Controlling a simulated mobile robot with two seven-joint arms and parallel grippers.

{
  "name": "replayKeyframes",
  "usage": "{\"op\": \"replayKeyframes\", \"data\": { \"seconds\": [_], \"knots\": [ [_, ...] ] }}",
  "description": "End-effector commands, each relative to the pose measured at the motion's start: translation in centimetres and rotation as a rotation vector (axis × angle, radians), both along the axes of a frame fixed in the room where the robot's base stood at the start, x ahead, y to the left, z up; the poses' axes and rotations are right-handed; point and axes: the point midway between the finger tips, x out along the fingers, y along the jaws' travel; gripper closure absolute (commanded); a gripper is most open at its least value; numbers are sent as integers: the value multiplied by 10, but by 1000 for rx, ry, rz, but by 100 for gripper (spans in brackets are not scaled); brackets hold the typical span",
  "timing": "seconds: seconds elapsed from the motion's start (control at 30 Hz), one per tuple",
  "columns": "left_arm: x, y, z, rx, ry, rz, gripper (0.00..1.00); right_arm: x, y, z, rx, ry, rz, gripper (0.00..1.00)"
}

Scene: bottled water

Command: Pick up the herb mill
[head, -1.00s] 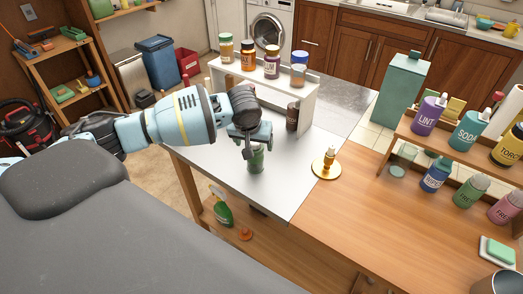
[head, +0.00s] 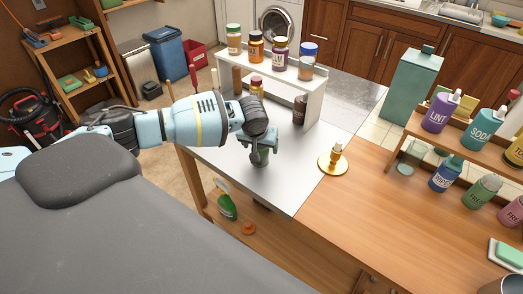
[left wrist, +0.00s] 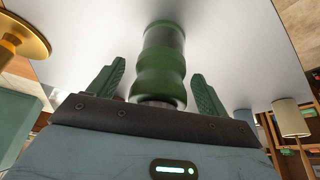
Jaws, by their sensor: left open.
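The green herb mill (head: 263,158) stands on the grey metal tabletop, partly hidden under my left gripper (head: 261,146) in the head view. My left gripper (left wrist: 157,90) is open there, one green finger on each side of the mill. A gap shows between each finger and the mill, so it is not gripped. My right gripper is not in view.
A white shelf (head: 313,86) with several spice jars stands just behind the gripper. A gold candlestick (head: 333,159) stands to the right on the table. A wooden rack (head: 400,133) with several bottles is farther right. The metal top between mill and candlestick is clear.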

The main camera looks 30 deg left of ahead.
Motion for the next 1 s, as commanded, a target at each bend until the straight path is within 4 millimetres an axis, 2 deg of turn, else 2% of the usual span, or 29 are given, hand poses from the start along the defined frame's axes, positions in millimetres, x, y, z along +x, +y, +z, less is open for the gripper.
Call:
{"op": "replayKeyframes", "data": {
  "seconds": [0.27, 0.6, 0.7, 1.0],
  "knots": [
    [2, 0, 0, 0, -3, 1, 24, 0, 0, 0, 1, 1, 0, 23],
    [1, 0, 0, -1, -2, 1, 68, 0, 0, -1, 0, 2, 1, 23],
    [2, 0, 0, -1, -4, 0, 78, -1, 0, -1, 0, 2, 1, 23],
    [2, 0, 4, -2, -5, 0, 78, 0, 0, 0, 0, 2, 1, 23]
  ]
}}
